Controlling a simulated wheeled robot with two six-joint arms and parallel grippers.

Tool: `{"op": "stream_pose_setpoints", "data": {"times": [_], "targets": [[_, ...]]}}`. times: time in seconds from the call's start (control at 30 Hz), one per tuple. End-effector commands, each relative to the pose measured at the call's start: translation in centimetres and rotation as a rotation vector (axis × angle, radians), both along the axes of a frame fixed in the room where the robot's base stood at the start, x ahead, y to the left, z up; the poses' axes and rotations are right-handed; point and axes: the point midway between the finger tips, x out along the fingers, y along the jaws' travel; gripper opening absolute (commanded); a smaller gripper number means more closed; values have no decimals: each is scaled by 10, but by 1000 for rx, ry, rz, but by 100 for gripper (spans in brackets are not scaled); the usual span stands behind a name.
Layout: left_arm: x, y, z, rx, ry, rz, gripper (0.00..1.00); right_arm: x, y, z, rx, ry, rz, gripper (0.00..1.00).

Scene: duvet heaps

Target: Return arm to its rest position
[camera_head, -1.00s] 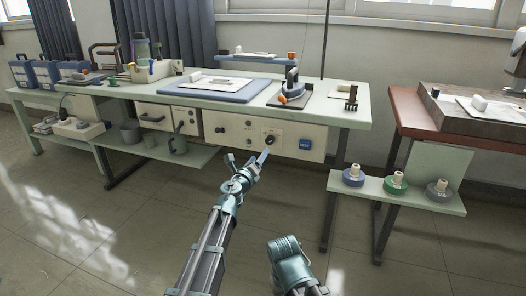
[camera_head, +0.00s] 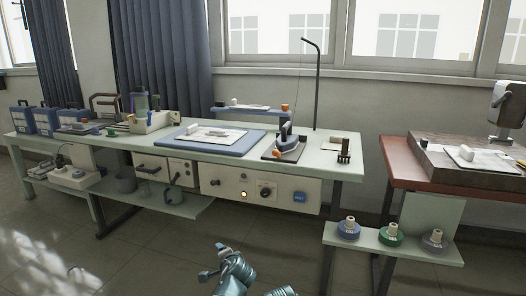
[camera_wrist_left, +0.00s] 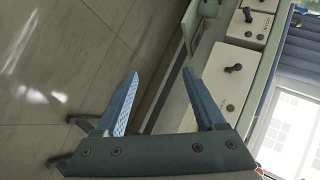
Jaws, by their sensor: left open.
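My left gripper (camera_wrist_left: 160,74) shows in the left wrist view with its two blue fingers apart and nothing between them. It is away from the bench, with the floor and the bench's drawer fronts beyond it. In the head view part of my left arm (camera_head: 232,272) is low in the middle, in front of and below the control panel (camera_head: 226,188). The fingers cannot be made out there. My right gripper is not in view.
The pale green bench (camera_head: 345,172) carries a blue mat (camera_head: 180,141), a clothes-iron-like tool (camera_head: 288,142) and a caddy. A low shelf (camera_head: 440,254) with several spools juts out at the right. A brown-topped table (camera_head: 395,150) stands beside it. Floor in front is clear.

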Motion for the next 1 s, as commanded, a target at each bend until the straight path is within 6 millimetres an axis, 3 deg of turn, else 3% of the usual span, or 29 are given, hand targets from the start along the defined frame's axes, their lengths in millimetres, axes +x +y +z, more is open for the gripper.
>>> {"op": "stream_pose_setpoints", "data": {"times": [0.03,0.2,0.33,0.5,0.77,1.0], "targets": [[-32,-2,-12,-99,80,80,72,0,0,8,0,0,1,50],[-130,-24,-59,-372,373,338,72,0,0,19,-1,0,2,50],[-192,-44,-74,-483,563,474,72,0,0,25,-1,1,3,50],[-266,-68,-76,-564,790,612,72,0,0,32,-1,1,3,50],[-265,-69,-10,-568,798,620,72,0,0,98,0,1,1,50],[-265,-69,64,-569,796,621,72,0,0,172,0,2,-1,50]]}}
